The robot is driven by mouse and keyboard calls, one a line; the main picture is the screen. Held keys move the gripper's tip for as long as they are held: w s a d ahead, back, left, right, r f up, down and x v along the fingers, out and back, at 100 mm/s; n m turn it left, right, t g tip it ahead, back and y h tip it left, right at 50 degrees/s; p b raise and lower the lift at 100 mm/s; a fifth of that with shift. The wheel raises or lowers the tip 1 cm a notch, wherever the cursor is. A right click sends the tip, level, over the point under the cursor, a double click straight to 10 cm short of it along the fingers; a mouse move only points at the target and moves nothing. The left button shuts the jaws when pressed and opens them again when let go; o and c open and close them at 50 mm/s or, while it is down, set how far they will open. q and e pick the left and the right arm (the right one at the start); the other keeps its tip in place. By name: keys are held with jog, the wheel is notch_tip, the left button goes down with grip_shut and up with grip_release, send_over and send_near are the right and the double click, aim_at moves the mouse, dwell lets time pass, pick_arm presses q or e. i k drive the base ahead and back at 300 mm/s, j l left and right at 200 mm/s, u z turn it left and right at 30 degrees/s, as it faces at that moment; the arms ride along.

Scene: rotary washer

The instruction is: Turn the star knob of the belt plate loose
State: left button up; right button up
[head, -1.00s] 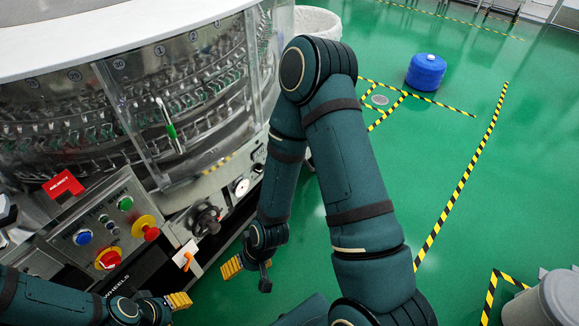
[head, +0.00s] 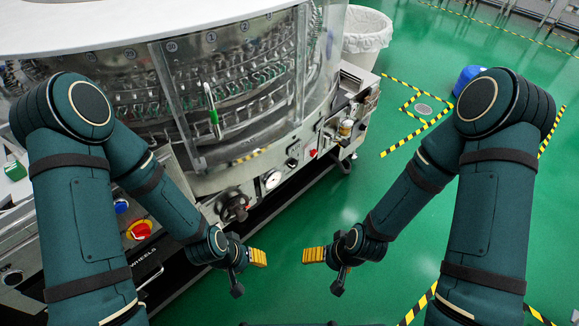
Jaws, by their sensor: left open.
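A dark knob with several lobes (head: 233,206), which looks like the star knob, sits low on the front of the washer. It is left of a round white gauge, and my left forearm passes close in front of its left side. My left gripper (head: 248,272) is open and empty, below and right of the knob and apart from it. My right gripper (head: 325,272) looks the same in mirror image, open and empty, over the green floor further right. I cannot make out a separate belt plate around the knob.
The rotary washer (head: 230,90) with its clear curved cover fills the upper left. A white bin (head: 366,35) stands behind the washer.

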aim_at(314, 153)
jog(key=i+l, duration=0.15)
jog(key=l, duration=0.25)
jog(key=i+l+u, duration=0.1)
jog(key=l, duration=0.3)
jog(key=i+l, duration=0.25)
jog(key=l, duration=0.15)
jog(key=i+l+u, duration=0.1)
jog(key=l, duration=0.3)
jog(key=i+l, duration=0.15)
jog(key=l, duration=0.3)
jog(key=i+l+u, duration=0.1)
jog(key=l, duration=0.3)
jog(key=i+l, duration=0.15)
jog(key=l, duration=0.3)
jog(key=i+l+u, duration=0.1)
jog(key=i, duration=0.45)
